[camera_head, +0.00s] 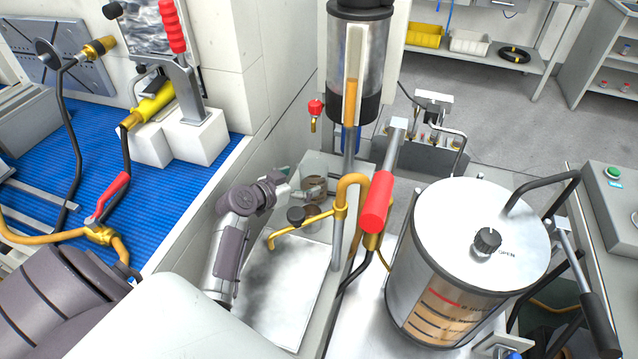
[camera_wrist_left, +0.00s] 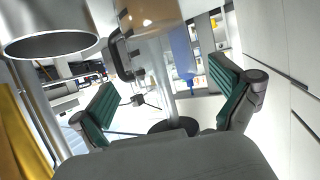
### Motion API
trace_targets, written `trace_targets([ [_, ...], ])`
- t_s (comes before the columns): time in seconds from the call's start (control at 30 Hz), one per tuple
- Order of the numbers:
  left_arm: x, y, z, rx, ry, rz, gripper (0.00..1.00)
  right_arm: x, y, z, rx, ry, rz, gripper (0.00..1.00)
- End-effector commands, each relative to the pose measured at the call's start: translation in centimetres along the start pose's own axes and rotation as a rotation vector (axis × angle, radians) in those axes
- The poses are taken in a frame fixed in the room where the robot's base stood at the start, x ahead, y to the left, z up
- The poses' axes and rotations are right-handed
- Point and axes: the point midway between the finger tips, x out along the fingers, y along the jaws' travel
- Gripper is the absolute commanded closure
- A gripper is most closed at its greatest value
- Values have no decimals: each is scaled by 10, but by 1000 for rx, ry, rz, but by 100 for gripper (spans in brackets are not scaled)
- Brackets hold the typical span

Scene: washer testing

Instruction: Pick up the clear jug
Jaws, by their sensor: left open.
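My left gripper (camera_head: 297,186) reaches in beside the pale tray under the yellow spout. It is open, and its two green-padded fingers stand wide apart in the left wrist view (camera_wrist_left: 165,85). A clear, see-through vessel (camera_head: 343,167), which seems to be the jug, stands just beyond the fingers. Its outline is faint and the gripper hides part of it. In the left wrist view, clear material shows between and beyond the fingers, above a dark round disc (camera_wrist_left: 172,126). I cannot tell there where the jug's edges lie. Nothing is visibly gripped. My right gripper is not in view.
A yellow spout (camera_head: 305,222) and red-handled lever (camera_head: 377,203) stand close right of the gripper. A tall cylinder (camera_head: 372,70) is behind. A steel drum (camera_head: 470,230) stands at right. A blue-matted bench (camera_head: 195,170) is at left. The pale tray (camera_head: 285,290) has bare room.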

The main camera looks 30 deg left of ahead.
Motion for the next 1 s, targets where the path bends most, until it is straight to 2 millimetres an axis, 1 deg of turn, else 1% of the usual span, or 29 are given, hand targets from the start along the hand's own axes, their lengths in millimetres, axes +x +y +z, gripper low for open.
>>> trace_targets([
  [0.03,8,0,-4,-5,3,1,0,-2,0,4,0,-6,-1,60],
  [0.1,19,-2,-6,-6,3,1,0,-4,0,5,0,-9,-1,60],
  [0.2,33,-2,-4,-4,-1,1,0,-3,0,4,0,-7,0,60],
  [0.27,39,-2,-3,-2,-2,1,0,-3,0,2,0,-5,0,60],
  [0.37,43,-2,-3,-2,-2,1,0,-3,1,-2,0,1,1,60],
  [0.57,43,-2,-3,0,-2,1,0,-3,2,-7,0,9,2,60],
  [0.9,43,-2,-3,0,-3,1,57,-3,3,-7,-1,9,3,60],
  [0.93,43,-2,-3,0,-3,1,60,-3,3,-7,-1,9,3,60],
  [1.0,43,-2,-3,0,-2,0,60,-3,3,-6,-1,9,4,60],
])
